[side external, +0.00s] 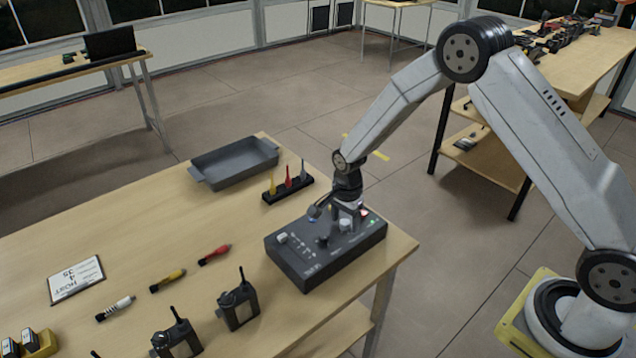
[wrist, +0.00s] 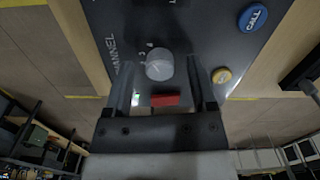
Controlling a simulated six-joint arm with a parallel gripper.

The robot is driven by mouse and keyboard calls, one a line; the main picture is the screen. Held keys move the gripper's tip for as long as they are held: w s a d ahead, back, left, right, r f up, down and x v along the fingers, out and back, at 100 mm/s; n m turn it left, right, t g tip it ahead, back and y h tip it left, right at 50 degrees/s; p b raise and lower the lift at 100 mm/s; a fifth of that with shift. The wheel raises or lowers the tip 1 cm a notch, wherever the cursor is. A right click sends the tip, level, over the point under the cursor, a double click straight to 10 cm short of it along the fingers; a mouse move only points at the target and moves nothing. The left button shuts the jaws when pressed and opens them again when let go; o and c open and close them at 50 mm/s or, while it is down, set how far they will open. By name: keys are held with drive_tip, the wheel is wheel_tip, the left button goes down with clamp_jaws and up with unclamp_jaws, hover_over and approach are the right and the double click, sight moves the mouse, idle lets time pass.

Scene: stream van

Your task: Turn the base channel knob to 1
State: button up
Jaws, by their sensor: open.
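The base station (side external: 300,268) is a dark box on the near table, with knobs and buttons on its sloped top. In the wrist view, a round pale channel knob (wrist: 159,67) stands on its panel (wrist: 205,42). The word CHANNEL and small digits, including a 4 and a 3, are printed beside the knob. Its pointer is too unclear to read. My gripper (wrist: 160,62) is open, with one finger on each side of the knob and gaps between. My gripper also shows over the box in the side view (side external: 345,211), its fingertips partly hidden.
Close to the knob are a red switch (wrist: 165,100), a yellow button (wrist: 222,76) and a blue CALL button (wrist: 253,16). A rack of coloured pieces (side external: 288,190) and a grey tray (side external: 235,163) stand behind the box. Radios (side external: 238,306) stand left of it.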

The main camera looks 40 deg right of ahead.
clamp_jaws()
drive_tip(key=shift+n, duration=0.3)
drive_tip(key=n, duration=1.1)
drive_tip(key=shift+n, duration=0.3)
drive_tip(key=n, duration=1.1)
drive_tip(key=shift+n, duration=0.4)
